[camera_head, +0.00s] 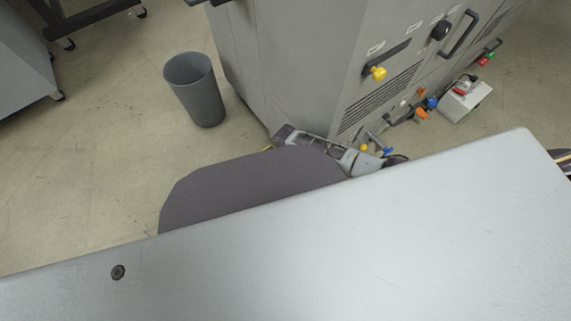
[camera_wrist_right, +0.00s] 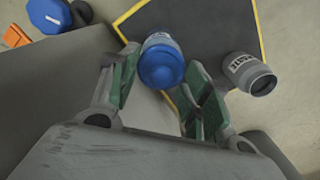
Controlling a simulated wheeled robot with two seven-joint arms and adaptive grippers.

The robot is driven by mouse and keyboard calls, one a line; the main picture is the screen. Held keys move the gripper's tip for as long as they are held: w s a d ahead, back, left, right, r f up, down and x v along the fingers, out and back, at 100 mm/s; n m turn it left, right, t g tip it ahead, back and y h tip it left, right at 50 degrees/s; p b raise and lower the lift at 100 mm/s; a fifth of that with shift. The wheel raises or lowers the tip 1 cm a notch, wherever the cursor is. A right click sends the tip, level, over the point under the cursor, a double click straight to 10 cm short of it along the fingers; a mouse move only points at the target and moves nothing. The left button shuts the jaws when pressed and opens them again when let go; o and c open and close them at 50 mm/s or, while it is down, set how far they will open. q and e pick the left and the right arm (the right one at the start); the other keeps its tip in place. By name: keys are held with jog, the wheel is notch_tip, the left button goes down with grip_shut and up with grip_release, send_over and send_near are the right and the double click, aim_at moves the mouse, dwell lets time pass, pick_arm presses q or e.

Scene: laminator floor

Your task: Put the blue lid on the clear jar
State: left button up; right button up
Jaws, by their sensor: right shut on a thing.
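In the right wrist view my right gripper (camera_wrist_right: 162,75) has its two green-padded fingers on either side of a round blue lid (camera_wrist_right: 161,68), and it is shut on it. Directly behind the lid is a bluish body with a pale label (camera_wrist_right: 160,40); I cannot tell whether the lid touches it or is apart from it. A greyish jar (camera_wrist_right: 250,74) with a printed label and a dark round mouth is to the right, apart from the fingers.
A dark mat (camera_wrist_right: 215,25) with a yellow border lies beyond the fingers. A blue object (camera_wrist_right: 48,16) and an orange one (camera_wrist_right: 14,37) are at upper left. In the head view a pale flat surface (camera_head: 330,240) fills the front; a grey bin (camera_head: 195,90) and a machine (camera_head: 300,60) stand behind.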

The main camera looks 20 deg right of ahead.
jog(key=shift+p, duration=0.35)
dwell(0.7)
dwell(0.4)
jog(key=o, duration=0.9)
jog(key=shift+o, duration=0.6)
jog(key=o, duration=0.4)
